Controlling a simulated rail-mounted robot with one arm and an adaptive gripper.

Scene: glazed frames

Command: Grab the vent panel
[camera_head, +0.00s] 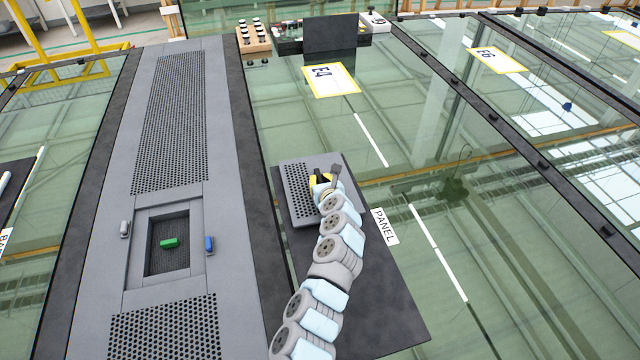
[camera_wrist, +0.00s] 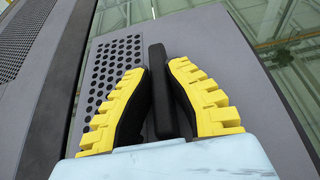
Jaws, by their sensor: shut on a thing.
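The vent panel (camera_head: 296,193) is a grey perforated plate. It lies on a dark mat (camera_head: 385,300) beside the word PANEL in the head view. It also shows in the wrist view (camera_wrist: 118,62), with a black upright bar handle (camera_wrist: 157,70) on it. My gripper (camera_head: 322,180) is over the panel's right part. In the wrist view my yellow and black fingers (camera_wrist: 158,85) stand on both sides of the handle and are closed on it. The fingertips' contact is partly hidden by the handle. The panel looks flat on or very close to the mat; I cannot tell which.
A long grey frame (camera_head: 178,120) on the left has perforated sections and a square opening (camera_head: 168,243) with a green block (camera_head: 169,243) inside. Blue (camera_head: 209,244) and grey (camera_head: 125,229) latches flank it. Glass panes surround the mat. A wooden rack (camera_head: 254,40) stands at the back.

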